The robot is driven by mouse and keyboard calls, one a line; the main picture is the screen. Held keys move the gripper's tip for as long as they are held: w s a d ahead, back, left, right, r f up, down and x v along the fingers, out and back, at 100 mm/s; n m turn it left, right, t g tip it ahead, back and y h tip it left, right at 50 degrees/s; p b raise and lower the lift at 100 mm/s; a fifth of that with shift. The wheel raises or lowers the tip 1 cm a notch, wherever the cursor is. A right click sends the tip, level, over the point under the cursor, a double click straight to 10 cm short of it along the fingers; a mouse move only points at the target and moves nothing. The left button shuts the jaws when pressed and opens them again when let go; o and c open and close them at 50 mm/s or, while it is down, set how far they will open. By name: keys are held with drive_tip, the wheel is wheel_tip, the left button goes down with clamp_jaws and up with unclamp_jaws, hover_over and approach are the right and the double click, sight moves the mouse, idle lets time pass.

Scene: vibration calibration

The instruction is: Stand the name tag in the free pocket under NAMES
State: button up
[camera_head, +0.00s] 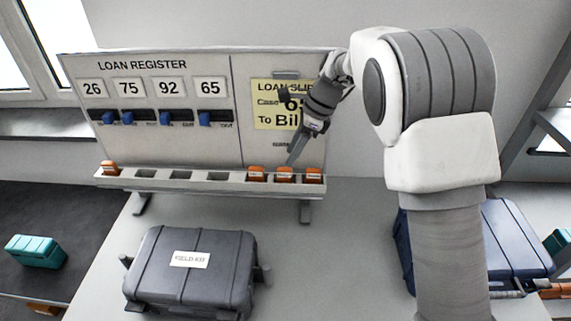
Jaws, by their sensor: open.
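The LOAN REGISTER board (205,125) stands on the table with a pocketed rail (200,185) along its bottom. Orange tags stand in the rail: one (110,168) at the left end, and three at the right (256,174), (284,176), (313,176). Several dark pockets between them look empty. My gripper (294,158) is open, pointing down just above the right-hand tags and in front of the board. I cannot tell whether it touches a tag. Small lettering above the right-hand tags is too small to read, so I cannot make out NAMES.
Number cards 26, 75, 92 and 65 sit above blue sliders (204,118). A yellow loan slip (265,118) is partly behind my arm. A grey FIELD KIT case (200,290) lies in front of the board. A blue case (515,240) lies right; a teal box (35,250) left.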

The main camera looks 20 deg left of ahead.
drive_tip(key=s+d+r+n+t, duration=0.2)
drive_tip(key=s+d+r+n, duration=0.25)
drive_tip(key=d+r, duration=0.8)
drive_tip(key=s+d+n+t+h, duration=0.2)
drive_tip(key=s+d+n, duration=0.3)
drive_tip(key=s+d, duration=0.3)
drive_tip(key=s+d+n+t+h, duration=0.2)
drive_tip(key=s+d+n, duration=0.4)
drive_tip(key=s, duration=0.8)
drive_tip(key=d, duration=0.3)
drive_tip(key=shift+s+t, duration=0.3)
drive_tip(key=shift+s, duration=0.05)
